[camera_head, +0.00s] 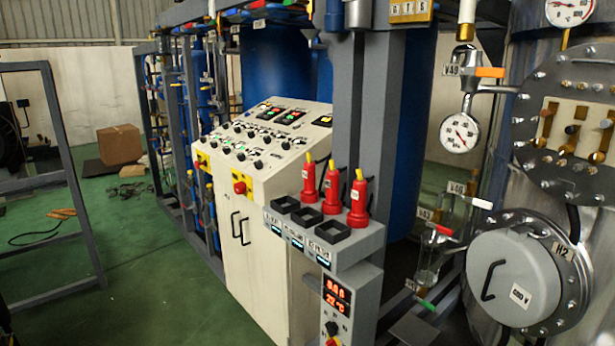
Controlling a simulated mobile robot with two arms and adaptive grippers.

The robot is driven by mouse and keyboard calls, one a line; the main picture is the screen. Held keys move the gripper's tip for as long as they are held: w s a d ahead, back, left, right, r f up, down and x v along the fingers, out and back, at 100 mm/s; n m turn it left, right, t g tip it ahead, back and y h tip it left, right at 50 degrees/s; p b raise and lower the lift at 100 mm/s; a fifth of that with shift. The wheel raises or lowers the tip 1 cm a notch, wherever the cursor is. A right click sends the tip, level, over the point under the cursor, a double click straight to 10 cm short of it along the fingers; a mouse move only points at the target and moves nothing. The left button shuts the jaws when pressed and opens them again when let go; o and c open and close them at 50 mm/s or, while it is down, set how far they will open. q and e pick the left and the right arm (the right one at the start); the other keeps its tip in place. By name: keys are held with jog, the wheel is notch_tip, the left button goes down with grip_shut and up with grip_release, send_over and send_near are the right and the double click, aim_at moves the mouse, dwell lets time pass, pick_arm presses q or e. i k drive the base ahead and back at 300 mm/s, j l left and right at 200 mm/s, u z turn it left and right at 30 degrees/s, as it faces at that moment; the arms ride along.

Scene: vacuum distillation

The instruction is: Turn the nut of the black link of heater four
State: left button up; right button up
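I cannot make out a heater marked four, nor its black link or nut. The one heater I can read is labelled H2 (563,252). It has a round grey cover (514,279) with a black handle (491,281) and a white plate, bolted to the metal vessel at the lower right. A black cable (574,222) runs down behind the top right of this cover. Above it is a round bolted flange (545,152) with a pale panel of brass and dark fittings. Neither of my grippers is in view.
A control console (262,140) with knobs and a red button stands in the centre. Beside it are red handheld devices (332,188) over black sockets. A gauge (459,133) hangs near the vessel. Green floor (150,270) is open at left, by a grey frame (75,170) and cardboard box (120,145).

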aim_at(566, 150)
jog(key=z, duration=1.3)
